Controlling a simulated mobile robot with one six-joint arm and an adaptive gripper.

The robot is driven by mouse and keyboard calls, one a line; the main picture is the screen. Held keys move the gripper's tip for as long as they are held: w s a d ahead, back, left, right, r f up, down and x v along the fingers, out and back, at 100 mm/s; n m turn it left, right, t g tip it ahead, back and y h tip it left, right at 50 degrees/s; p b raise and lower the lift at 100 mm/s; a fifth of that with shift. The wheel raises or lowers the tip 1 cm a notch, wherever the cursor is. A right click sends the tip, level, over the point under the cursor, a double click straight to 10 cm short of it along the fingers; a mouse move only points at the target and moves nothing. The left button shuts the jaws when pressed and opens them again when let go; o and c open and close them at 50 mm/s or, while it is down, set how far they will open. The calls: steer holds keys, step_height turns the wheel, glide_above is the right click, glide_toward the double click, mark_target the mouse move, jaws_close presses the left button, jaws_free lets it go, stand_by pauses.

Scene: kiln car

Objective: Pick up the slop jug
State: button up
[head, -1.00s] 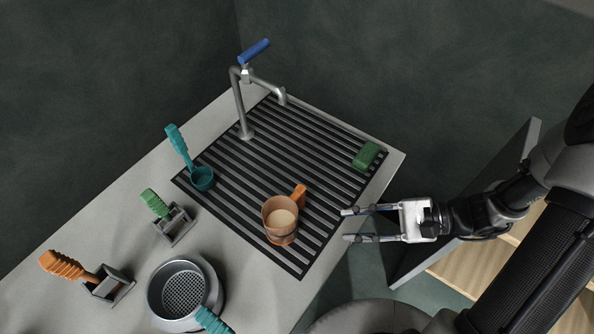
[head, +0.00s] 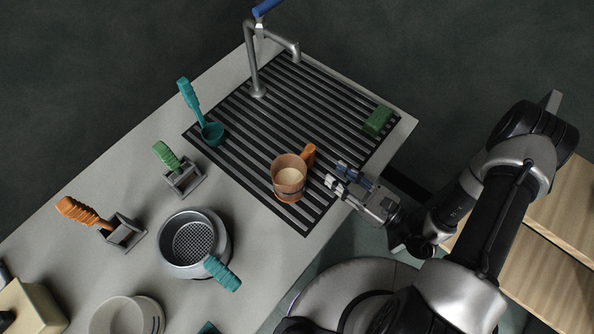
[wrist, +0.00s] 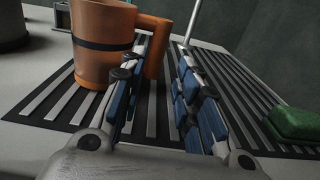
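The slop jug (head: 287,184) is an orange-brown jug with a dark band and pale contents, standing upright on the slatted drain grate. Its orange handle (head: 309,154) points to the upper right in the head view. My gripper (head: 334,173) is just right of the jug, fingers pointing at it, low over the grate's edge. In the wrist view the jug (wrist: 100,45) is at the upper left and its handle (wrist: 154,45) stands just beyond the left fingertip. The blue-padded fingers (wrist: 160,75) are apart with nothing gripped between them. Whether the left finger touches the handle I cannot tell.
A tap (head: 256,70) rises at the grate's back, with a green sponge (head: 377,121) at its right. A teal ladle (head: 212,133), a green-handled tool (head: 167,156), an orange-handled tool (head: 83,213) and a sieve (head: 188,272) stand left of the jug. The grate (head: 318,110) behind the jug is clear.

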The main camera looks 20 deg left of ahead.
mark_target(313, 160)
steer(key=b+x, duration=0.1)
steer(key=x, duration=0.4)
steer(key=shift+w+a, duration=0.1)
steer(key=shift+a, duration=0.2)
steer(key=x, duration=0.1)
steer(key=b+x, duration=0.1)
steer(key=x, duration=0.2)
steer(key=shift+a+f+b, duration=0.25)
steer(key=shift+a+b, duration=0.05)
steer(key=shift+a, duration=0.15)
steer(key=shift+w+a+r, duration=0.1)
steer(key=shift+w+a, duration=0.05)
steer(key=shift+a, duration=0.05)
jaws_close()
